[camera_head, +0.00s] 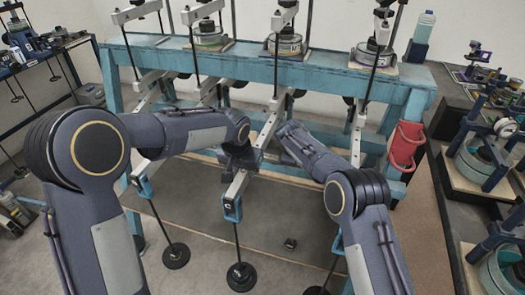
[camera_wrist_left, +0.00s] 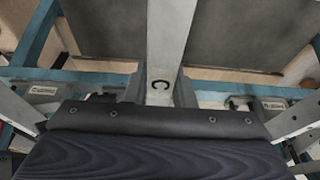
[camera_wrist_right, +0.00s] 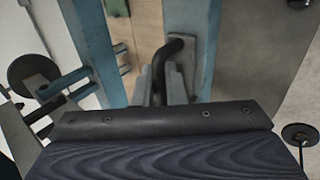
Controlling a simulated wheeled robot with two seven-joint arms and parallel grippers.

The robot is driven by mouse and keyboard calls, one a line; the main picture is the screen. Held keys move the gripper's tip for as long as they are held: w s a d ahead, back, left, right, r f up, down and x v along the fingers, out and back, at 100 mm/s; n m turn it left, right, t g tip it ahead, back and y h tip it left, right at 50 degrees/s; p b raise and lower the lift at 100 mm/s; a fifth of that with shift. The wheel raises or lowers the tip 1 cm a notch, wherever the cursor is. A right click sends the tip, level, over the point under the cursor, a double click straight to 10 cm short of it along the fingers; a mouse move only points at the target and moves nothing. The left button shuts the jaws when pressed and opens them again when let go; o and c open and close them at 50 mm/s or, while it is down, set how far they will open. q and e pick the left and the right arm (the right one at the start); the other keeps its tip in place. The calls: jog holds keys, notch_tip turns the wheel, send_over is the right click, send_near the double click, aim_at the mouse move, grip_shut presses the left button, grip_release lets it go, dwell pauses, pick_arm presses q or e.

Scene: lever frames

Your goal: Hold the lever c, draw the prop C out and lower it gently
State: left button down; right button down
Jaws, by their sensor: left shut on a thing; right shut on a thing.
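Lever c (camera_head: 263,137) is the pale bar in the middle of the head view, sloping down towards me to a blue end piece marked C (camera_head: 232,206). A rod with a round black weight (camera_head: 240,277) hangs under that end. My left gripper (camera_head: 240,158) is shut around the lever; the left wrist view shows the bar marked C (camera_wrist_left: 163,40) between its fingers. In the right wrist view my right gripper (camera_wrist_right: 161,80) is shut on a dark bent handle (camera_wrist_right: 174,52), apparently prop C's, beside a grey plate. The rest of the prop is hidden.
A blue frame (camera_head: 330,72) carries several similar levers and instruments. A red container (camera_head: 404,145) hangs at its right leg. Other black weights (camera_head: 176,256) hang nearby. A small dark block (camera_head: 291,243) lies on the floor. Benches stand at both sides.

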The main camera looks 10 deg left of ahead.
pick_arm(q)
jog(key=shift+w+r, duration=0.3)
jog(key=shift+r, duration=0.05)
pick_arm(e)
jog(key=shift+s+d+r, duration=0.1)
jog(key=shift+s+d, duration=0.05)
jog(key=shift+d, duration=0.55)
jog(key=shift+s+d+r, duration=0.1)
jog(key=shift+d, duration=0.6)
jog(key=shift+s+d, duration=0.15)
jog(key=shift+d, duration=1.55)
pick_arm(q)
jog(key=shift+s, duration=0.1)
pick_arm(e)
jog(key=c, duration=1.5)
grip_release()
jog(key=shift+s+d, duration=0.1)
jog(key=shift+d, duration=0.05)
